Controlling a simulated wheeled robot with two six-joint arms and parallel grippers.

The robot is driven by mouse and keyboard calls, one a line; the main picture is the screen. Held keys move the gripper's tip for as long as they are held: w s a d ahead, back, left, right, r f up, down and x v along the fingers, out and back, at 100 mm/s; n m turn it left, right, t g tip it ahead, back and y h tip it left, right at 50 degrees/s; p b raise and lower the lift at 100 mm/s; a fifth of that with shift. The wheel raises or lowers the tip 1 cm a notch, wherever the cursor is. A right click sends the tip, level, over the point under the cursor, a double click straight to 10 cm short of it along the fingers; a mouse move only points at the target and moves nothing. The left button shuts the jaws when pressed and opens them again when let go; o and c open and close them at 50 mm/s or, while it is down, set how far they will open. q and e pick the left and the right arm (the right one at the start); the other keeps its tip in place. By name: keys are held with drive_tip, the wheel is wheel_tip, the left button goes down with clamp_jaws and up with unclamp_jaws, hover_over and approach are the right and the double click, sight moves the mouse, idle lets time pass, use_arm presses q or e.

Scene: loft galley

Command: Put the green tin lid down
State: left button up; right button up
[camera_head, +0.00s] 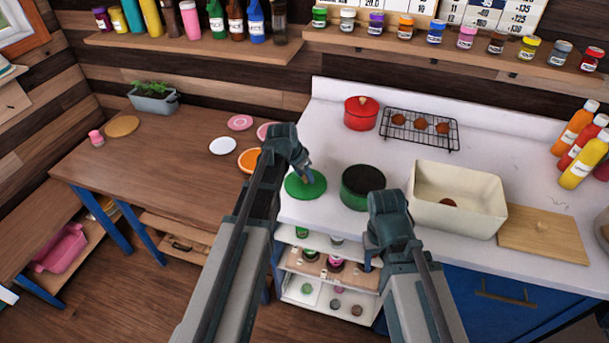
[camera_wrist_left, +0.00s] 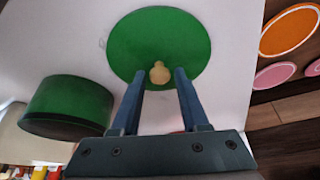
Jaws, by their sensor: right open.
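The green tin lid (camera_head: 306,185) lies on the white counter's left part, just left of the open dark green tin (camera_head: 363,186). In the left wrist view the lid (camera_wrist_left: 160,38) has a small pale knob (camera_wrist_left: 159,73). My left gripper (camera_head: 307,178) is over the lid; its two fingers (camera_wrist_left: 159,78) are apart, with the knob between their tips and a gap visible on each side. The green tin also shows in the left wrist view (camera_wrist_left: 68,108). My right gripper (camera_head: 371,264) is open, low in front of the counter's edge; its fingers are mostly hidden.
A beige basin (camera_head: 482,196) stands right of the tin, with a wooden board (camera_head: 545,236) beyond it. A red pot (camera_head: 361,113) and a wire rack (camera_head: 420,140) stand behind. Plates, including an orange one (camera_head: 250,160), lie on the wooden table (camera_head: 165,175) left of the counter.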

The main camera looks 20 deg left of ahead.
use_arm(q)
drive_tip(key=shift+o, duration=0.9)
drive_tip(key=shift+r, duration=0.1)
drive_tip(key=shift+r, duration=0.15)
drive_tip(key=p+v, duration=1.2)
drive_tip(key=s+d+g+y, duration=0.1)
drive_tip(key=s+d+g, duration=0.1)
drive_tip(key=s+d, duration=0.5)
drive_tip(key=s+d+f+n+g+y, duration=0.1)
drive_tip(key=s+d+g+y, duration=0.1)
drive_tip(key=s+d, duration=0.6)
drive_tip(key=s, duration=0.4)
drive_tip(key=shift+s+d+f+g+b, duration=0.15)
drive_tip(key=shift+s+f+g+b, duration=0.05)
drive_tip(key=shift+f+g+b, duration=0.15)
drive_tip(key=shift+f, duration=0.1)
